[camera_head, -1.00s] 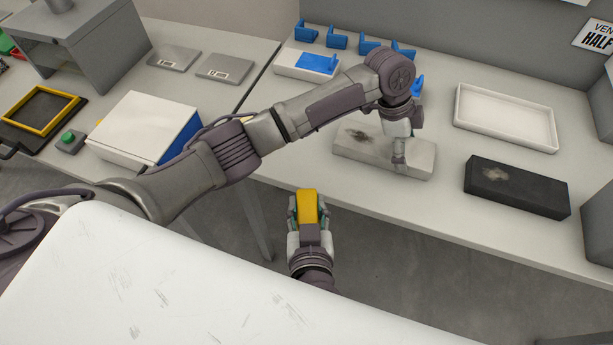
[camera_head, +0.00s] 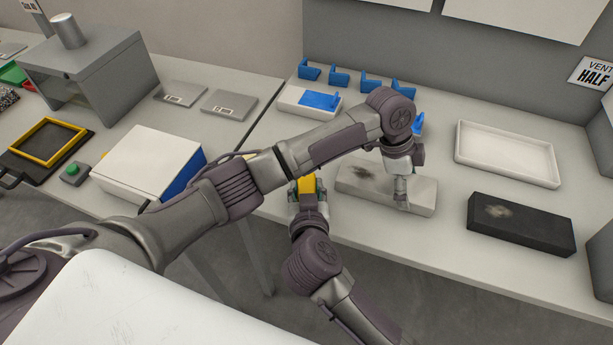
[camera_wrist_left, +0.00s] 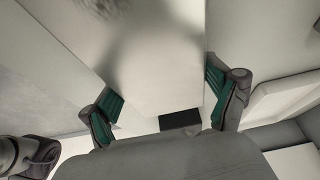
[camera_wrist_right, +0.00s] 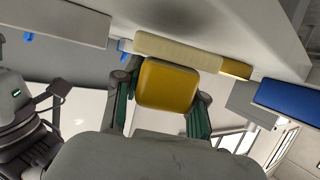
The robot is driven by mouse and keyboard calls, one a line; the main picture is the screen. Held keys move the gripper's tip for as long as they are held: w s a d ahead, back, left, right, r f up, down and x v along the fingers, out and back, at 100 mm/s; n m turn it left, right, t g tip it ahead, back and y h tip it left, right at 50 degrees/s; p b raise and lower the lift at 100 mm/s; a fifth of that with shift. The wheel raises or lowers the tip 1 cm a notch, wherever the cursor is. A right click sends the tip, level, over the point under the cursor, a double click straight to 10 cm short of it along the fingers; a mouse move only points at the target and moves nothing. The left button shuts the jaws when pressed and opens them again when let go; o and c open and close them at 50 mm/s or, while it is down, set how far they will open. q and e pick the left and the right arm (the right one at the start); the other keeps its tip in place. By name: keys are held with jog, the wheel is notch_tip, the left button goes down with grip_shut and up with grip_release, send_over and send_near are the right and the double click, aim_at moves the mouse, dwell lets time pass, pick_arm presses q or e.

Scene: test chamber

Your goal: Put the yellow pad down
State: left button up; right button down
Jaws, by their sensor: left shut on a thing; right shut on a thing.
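The yellow pad (camera_head: 306,184) is in my right gripper (camera_head: 307,192), at the table's front edge, left of the pale block. My left arm partly covers it. In the right wrist view the pad (camera_wrist_right: 168,85) sits between the teal fingers, which are shut on it. I cannot tell whether the pad touches the table. My left gripper (camera_head: 400,196) is shut on the pale grey block (camera_head: 360,186) with a dark smudge, which lies on the table. In the left wrist view this block (camera_wrist_left: 155,70) fills the space between the teal fingers.
A black block (camera_head: 520,224) with a pale smudge lies to the right, and an empty white tray (camera_head: 508,127) stands behind it. Blue brackets (camera_head: 340,78) line the back. A white box (camera_head: 145,160) with a blue side stands left. Table between block and tray is bare.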

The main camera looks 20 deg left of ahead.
aim_at(306, 180)
jog(key=w, duration=0.1)
jog(key=w+a, duration=0.1)
jog(key=w, duration=0.2)
jog(key=shift+a+r, duration=0.1)
jog(key=shift+a, duration=0.25)
jog(key=shift+s+f, duration=0.15)
jog(key=shift+f, duration=0.7)
jog(key=shift+d, duration=0.1)
jog(key=shift+f, duration=0.1)
jog(key=c, duration=0.7)
grip_release()
jog(key=shift+o, duration=0.2)
